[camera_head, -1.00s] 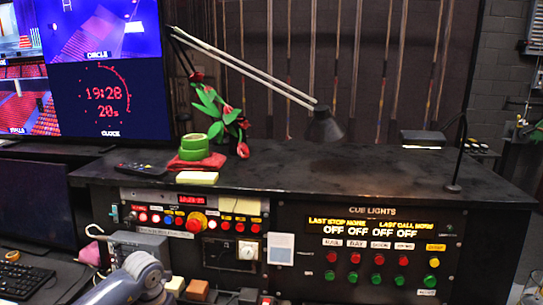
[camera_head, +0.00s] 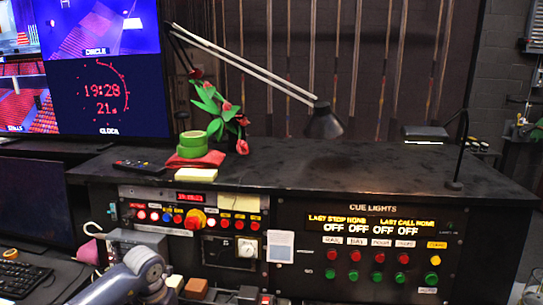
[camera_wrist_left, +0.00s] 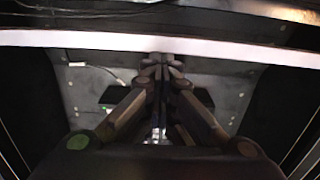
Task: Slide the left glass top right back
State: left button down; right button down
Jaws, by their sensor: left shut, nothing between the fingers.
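My left gripper (camera_wrist_left: 165,62) is shut and empty in the wrist view. Its fingertips are at the lower edge of a long pale strip (camera_wrist_left: 80,40) that crosses the view; I cannot tell whether they touch it. Behind the fingers is a grey panel (camera_wrist_left: 85,80) with a thin cable. I cannot make out a left glass top for certain in either view. In the head view only part of my left arm shows at the bottom left, and the gripper is hidden. My right gripper is not in view.
A black desk (camera_head: 330,170) carries a lamp (camera_head: 324,123), green tape rolls (camera_head: 194,140), a red cloth (camera_head: 200,160) and a remote (camera_head: 135,166). Its front holds a button panel (camera_head: 195,220) and a cue lights panel (camera_head: 380,255). A keyboard (camera_head: 20,278) lies bottom left.

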pick_arm(q)
jog(key=s+f, duration=0.3)
notch_tip(320, 180, up, 9)
jog(key=w+p, duration=0.1)
jog(key=p, duration=0.5)
jog(key=shift+a+g, duration=0.2)
jog(key=shift+g, duration=0.2)
